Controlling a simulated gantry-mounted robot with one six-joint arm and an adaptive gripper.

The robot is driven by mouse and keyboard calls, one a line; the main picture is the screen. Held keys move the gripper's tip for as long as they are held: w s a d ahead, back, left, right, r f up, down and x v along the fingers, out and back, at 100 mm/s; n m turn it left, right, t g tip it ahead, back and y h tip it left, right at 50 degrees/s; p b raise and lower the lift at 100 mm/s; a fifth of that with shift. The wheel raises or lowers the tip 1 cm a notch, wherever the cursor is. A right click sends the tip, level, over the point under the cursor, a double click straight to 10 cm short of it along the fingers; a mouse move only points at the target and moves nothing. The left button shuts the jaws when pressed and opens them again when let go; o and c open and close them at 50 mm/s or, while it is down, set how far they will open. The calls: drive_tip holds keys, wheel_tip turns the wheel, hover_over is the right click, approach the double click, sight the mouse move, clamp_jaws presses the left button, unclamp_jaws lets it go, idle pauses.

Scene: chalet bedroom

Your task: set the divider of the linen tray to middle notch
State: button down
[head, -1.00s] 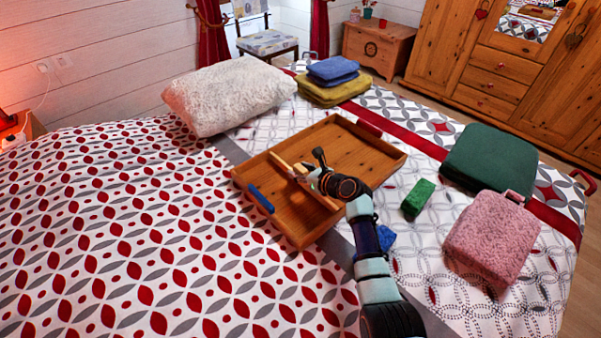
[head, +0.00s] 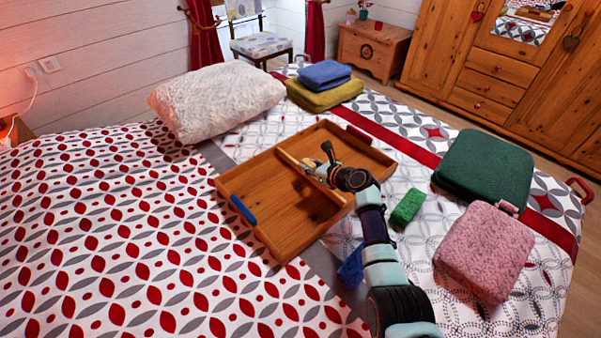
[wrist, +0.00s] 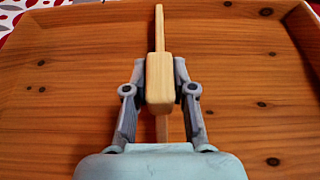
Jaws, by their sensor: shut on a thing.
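The linen tray (head: 250,222) is a shallow wooden box on the bed, with a blue handle (head: 243,209) on its near-left end and a dark red one (head: 358,135) on its far-right end. Its pale wooden divider (head: 288,158) stands across it, roughly midway between the ends. My gripper (head: 322,171) is over the tray at the divider. In the wrist view my gripper (wrist: 158,92) is shut on the divider's block-shaped grip (wrist: 158,84), and the thin divider (wrist: 159,28) runs beyond it. The notches cannot be made out.
A green sponge (head: 408,207) and a blue item (head: 351,267) lie right of the tray by my arm. A pink block (head: 485,250) and dark green cushion (head: 485,170) lie further right. A white pillow (head: 217,100) and folded blue and yellow textiles (head: 325,92) lie behind.

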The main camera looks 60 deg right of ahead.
drive_tip(key=shift+d+f, duration=0.1)
drive_tip(key=shift+f, duration=0.15)
drive_tip(key=shift+s+d+r, duration=0.15)
drive_tip(key=c, duration=1)
unclamp_jaws()
drive_tip(key=shift+o, duration=0.2)
drive_tip(key=shift+r, duration=0.1)
drive_tip(key=v, duration=1.2)
